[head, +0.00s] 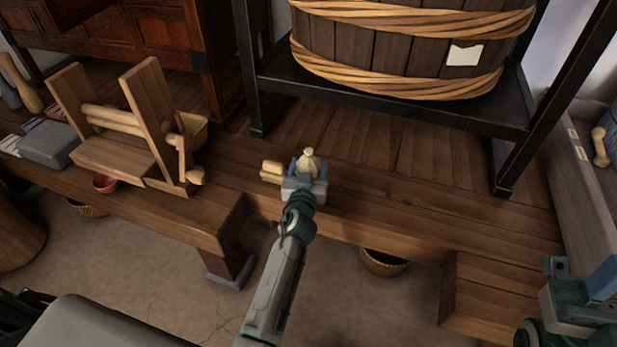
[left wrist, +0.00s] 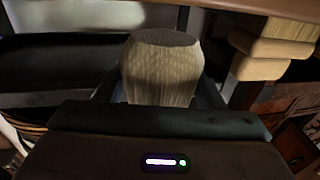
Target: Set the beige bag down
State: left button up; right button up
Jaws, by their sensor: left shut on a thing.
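The beige bag (head: 309,160) is small, with a gathered top, and is upright in the head view. My left gripper (head: 306,178) is shut on it at the front part of the wooden bench (head: 420,205). I cannot tell whether the bag's underside touches the planks. In the left wrist view the bag (left wrist: 160,72) fills the space between the dark fingers, its woven cloth facing the camera. The gripper hides the bag's lower part in the head view. My right gripper (head: 590,295) is only partly in view at the lower right edge, away from the bag.
Small stacked pale yellow pieces (head: 271,171) lie just left of the bag. A wooden roller device (head: 125,125) stands further left, with a red bowl (head: 105,183) by it. A large banded tub (head: 400,50) sits on a black rack (head: 390,100) behind. Bench planks to the right are clear.

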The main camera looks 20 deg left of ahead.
pick_arm(q)
jog(key=shift+f+b, duration=0.85)
jog(key=shift+f, duration=0.75)
jog(key=o, duration=1.2)
jog(key=shift+r, duration=0.1)
